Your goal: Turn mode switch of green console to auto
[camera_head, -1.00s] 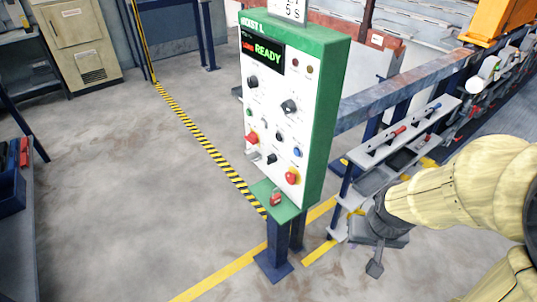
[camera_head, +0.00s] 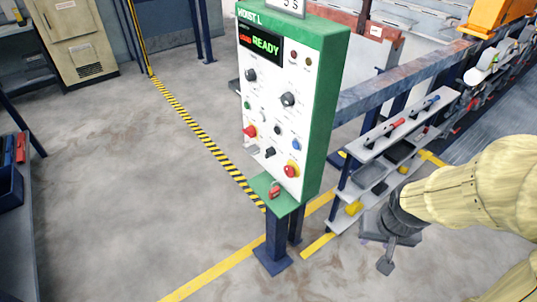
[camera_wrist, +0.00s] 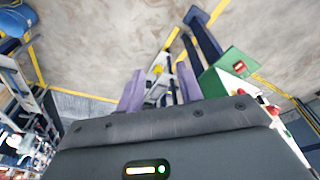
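The green console (camera_head: 318,110) stands upright on a dark blue post in the head view, headed "HOIST L", with a display reading "READY" in green. Its white face carries a black knob (camera_head: 250,75) at upper left and another black knob (camera_head: 288,99) at right. Their labels are too small to read, so I cannot tell which is the mode switch. My gripper (camera_head: 386,255) is to the right of the console and low, apart from it. In the wrist view my gripper (camera_wrist: 158,90) has its two purple fingers spread with nothing held between them. The console (camera_wrist: 232,62) shows right of them.
A red stop button (camera_head: 291,170) and a red knob (camera_head: 249,131) sit lower on the panel. A red padlock-like item (camera_head: 274,191) is on the green ledge. A tool shelf (camera_head: 395,135) and rail (camera_head: 400,95) stand behind, right. Floor left of the console is clear.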

